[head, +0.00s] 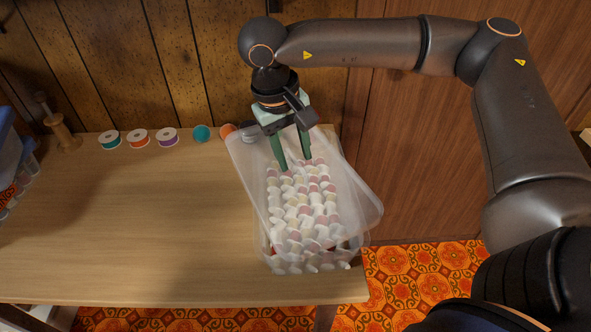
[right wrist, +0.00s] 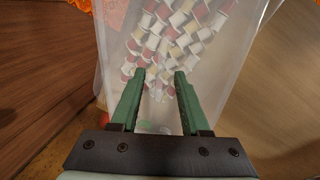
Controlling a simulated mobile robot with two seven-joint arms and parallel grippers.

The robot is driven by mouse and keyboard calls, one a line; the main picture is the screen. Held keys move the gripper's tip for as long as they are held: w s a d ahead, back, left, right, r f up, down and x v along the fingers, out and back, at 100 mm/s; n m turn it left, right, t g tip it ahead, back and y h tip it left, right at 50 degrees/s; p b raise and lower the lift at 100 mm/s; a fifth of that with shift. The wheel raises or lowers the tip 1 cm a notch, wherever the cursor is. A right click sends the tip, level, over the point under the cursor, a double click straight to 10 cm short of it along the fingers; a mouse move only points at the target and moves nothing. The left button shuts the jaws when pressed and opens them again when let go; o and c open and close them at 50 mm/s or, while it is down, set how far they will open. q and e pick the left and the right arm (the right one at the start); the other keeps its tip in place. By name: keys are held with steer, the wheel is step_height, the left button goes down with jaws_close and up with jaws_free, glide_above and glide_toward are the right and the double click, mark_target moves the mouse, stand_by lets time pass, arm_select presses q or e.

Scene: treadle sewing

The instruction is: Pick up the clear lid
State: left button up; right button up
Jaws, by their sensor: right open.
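The clear lid (head: 347,195) is a translucent sheet lying askew over a clear bin (head: 359,243) full of white, cream and red spools (head: 300,205) at the right end of the table. The lid also fills much of the right wrist view (right wrist: 225,85), with spools (right wrist: 185,30) showing through it. My right gripper (head: 296,166) is open, its green fingers pointing down over the far part of the lid. In the right wrist view the fingers (right wrist: 161,72) are apart with nothing clearly between them. I cannot tell whether they touch the lid. My left gripper is not in view.
Several thread spools (head: 138,138) stand in a row along the back of the wooden table (head: 130,220). A wooden spindle (head: 63,132) and a blue container (head: 8,150) are at the left. The middle and front-left of the table are clear. Paneled walls stand behind.

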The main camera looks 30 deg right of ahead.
steer(key=shift+d+f, duration=0.1)
steer(key=shift+f, duration=0.15)
steer(key=shift+c, duration=0.4)
jaws_close()
stand_by(0.9)
